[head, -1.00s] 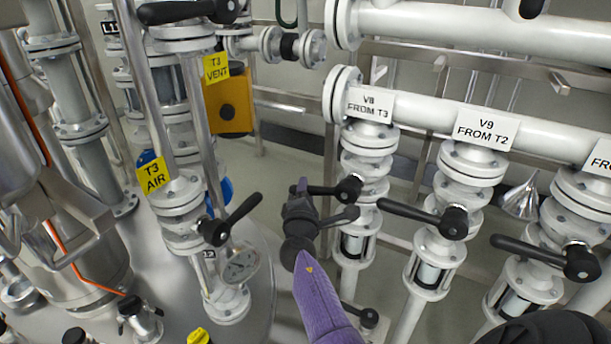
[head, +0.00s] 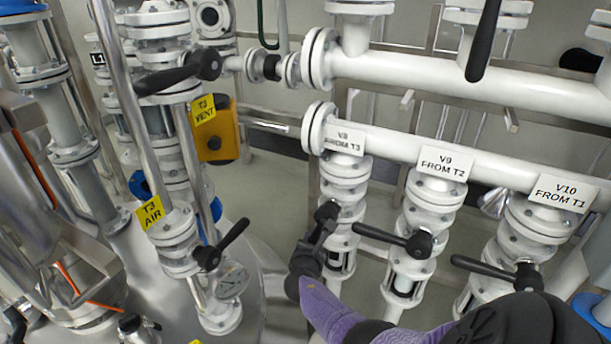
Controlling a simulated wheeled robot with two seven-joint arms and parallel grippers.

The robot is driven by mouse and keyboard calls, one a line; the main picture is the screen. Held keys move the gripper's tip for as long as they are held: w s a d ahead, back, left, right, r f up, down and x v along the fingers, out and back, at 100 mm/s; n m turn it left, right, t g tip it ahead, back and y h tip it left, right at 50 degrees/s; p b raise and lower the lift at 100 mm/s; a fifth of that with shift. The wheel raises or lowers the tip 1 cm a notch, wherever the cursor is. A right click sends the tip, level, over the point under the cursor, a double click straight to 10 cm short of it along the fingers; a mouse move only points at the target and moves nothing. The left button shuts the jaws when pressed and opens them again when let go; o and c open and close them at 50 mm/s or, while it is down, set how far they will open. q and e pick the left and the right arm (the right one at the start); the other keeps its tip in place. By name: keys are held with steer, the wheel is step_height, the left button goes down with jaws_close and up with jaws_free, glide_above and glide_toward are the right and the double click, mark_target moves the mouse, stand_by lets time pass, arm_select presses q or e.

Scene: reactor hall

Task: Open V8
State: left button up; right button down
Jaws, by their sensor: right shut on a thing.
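The V8 label (head: 343,141), reading "FROM T3", hangs on the white pipe above the V8 valve (head: 345,185). The black V8 handle (head: 327,211) has its hub on the front of that valve. My right gripper (head: 318,234) is shut on the handle just below the hub. The handle runs down and toward me, roughly along the pipe, and the gripper hides most of it. The purple wrist of my right arm comes up from below. My left gripper is not in view.
The V9 handle (head: 393,238) and V10 handle (head: 498,270) point left, crosswise to their pipes, close on the right. The T3 AIR handle (head: 222,246) and a gauge (head: 232,281) stand on the left. Some floor shows between them and V8.

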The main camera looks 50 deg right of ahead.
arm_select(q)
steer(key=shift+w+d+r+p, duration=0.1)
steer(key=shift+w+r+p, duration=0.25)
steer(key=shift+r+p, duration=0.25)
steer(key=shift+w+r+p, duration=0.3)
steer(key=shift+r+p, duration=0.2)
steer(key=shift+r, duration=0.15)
arm_select(e)
steer(key=s, duration=0.1)
steer(key=s+n+g, duration=0.2)
steer(key=shift+d+f, duration=0.35)
steer(key=shift+f, duration=0.05)
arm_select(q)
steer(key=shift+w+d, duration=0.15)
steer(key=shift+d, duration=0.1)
arm_select(e)
steer(key=shift+s, duration=0.1)
steer(key=shift+c, duration=2.1)
jaws_free()
steer(key=shift+d, duration=0.1)
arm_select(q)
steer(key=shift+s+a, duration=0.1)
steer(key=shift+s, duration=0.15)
arm_select(e)
steer(key=shift+r, duration=0.1)
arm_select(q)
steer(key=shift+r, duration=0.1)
